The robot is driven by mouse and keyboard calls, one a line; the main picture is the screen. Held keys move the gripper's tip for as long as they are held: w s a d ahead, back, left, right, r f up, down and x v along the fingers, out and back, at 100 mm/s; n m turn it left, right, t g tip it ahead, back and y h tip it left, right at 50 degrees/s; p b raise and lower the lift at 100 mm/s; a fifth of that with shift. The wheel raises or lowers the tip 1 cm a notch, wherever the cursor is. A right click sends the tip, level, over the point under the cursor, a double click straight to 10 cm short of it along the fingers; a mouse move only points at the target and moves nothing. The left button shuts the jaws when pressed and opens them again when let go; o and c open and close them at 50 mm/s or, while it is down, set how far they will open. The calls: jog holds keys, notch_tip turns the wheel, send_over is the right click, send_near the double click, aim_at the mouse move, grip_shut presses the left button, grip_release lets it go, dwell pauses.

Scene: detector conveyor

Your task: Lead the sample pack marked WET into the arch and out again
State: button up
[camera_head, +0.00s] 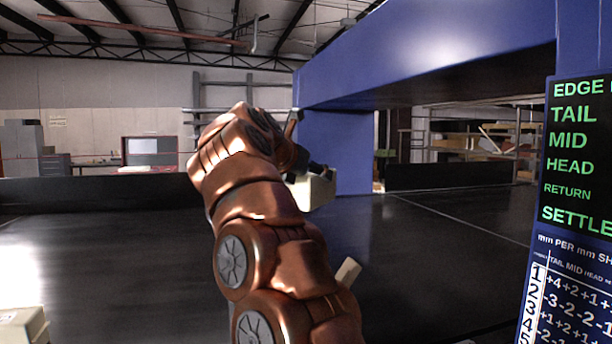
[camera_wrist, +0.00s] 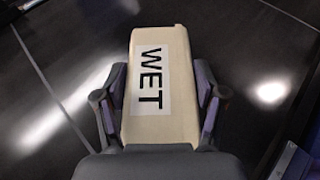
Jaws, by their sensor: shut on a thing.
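In the wrist view my gripper (camera_wrist: 160,103) is shut on a cream block-shaped pack marked WET (camera_wrist: 170,50), with one finger on each long side. The label is black letters on white. In the head view the pack (camera_head: 313,190) shows beyond my copper arm, partly hidden by it, close to the near left leg of the blue arch (camera_head: 430,55). I cannot tell whether the pack touches the black belt (camera_head: 440,250). My gripper is mostly hidden behind the arm there.
A board (camera_head: 575,160) on the right lists EDGE, TAIL, MID, HEAD, RETURN and SETTLE, with a number table below. Low black side walls (camera_head: 90,192) bound the belt. A cream object (camera_head: 22,327) is at the lower left, and a small one (camera_head: 347,271) shows beside my arm. The belt under the arch looks clear.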

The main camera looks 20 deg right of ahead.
jog(key=s+d+p, duration=0.1)
jog(key=d+p, duration=0.9)
jog(key=d, duration=2.9)
jog(key=a+b, duration=0.3)
jog(key=a, duration=1)
jog(key=a+b, duration=0.3)
jog(key=a, duration=1)
jog(key=w+a+b, duration=0.1)
jog(key=a+b, duration=0.3)
jog(key=a, duration=0.9)
jog(key=shift+a, duration=0.15)
jog(key=shift+s+r, duration=0.1)
